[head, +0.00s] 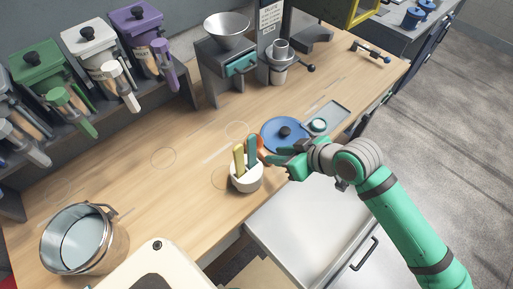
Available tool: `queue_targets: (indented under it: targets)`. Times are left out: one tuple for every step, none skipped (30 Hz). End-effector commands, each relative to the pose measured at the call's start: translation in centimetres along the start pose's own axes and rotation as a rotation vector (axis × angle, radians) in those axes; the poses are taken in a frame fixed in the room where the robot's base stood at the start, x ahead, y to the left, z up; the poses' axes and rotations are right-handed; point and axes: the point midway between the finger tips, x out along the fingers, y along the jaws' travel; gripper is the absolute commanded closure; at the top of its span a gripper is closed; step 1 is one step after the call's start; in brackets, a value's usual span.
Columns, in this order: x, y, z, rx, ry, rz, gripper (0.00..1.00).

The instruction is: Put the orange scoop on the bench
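A white cup (246,181) stands on the wooden bench (150,190), near its front edge. A yellow handle (239,158) and a teal handle (251,150) stick up from it. A small orange piece (262,150), which looks like part of the orange scoop, shows just right of the teal handle, beside my fingertips. The rest of it is hidden. My green gripper (272,158) reaches in from the right, close to the cup's right side. Whether its fingers are closed on the orange piece cannot be made out.
A blue round lid (284,134) lies behind my gripper, near a grey tray (328,117). Dispensers with green, white and purple tops (135,17) line the back. A hopper machine (228,60) stands at the back middle. The bench's middle left is clear.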

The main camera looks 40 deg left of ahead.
Motion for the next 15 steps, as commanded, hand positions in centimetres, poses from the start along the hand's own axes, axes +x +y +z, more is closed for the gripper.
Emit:
queue_targets:
  targets:
    - [0.4,0.0,0.0,0.0,0.001,0.0,0.73]
    - [0.6,0.0,0.0,0.0,0.001,0.0,0.73]
    - [0.8,0.0,0.0,0.0,0.001,0.0,0.73]
    - [0.9,0.0,0.0,0.0,0.001,0.0,0.73]
    - [1.1,0.0,0.0,0.0,0.001,0.0,0.73]
    - [1.4,0.0,0.1,0.001,0.001,0.0,0.73]
    - [1.7,0.0,0.1,0.001,0.001,0.0,0.73]
    - [2.0,0.1,0.2,0.001,0.001,0.0,0.73]
    - [2.6,0.1,0.3,0.001,0.001,0.0,0.73]
    - [3.0,0.2,0.4,0.001,0.0,0.0,0.73]
    - [3.5,0.2,0.5,0.002,0.0,0.001,0.73]
    - [4.0,0.2,0.5,0.002,0.001,0.001,0.73]
    - [4.4,0.2,0.5,0.002,0.002,0.002,0.73]
    - [4.8,0.2,0.5,0.002,0.002,0.002,0.73]
    - [5.2,0.2,0.5,0.002,0.002,0.001,0.73]
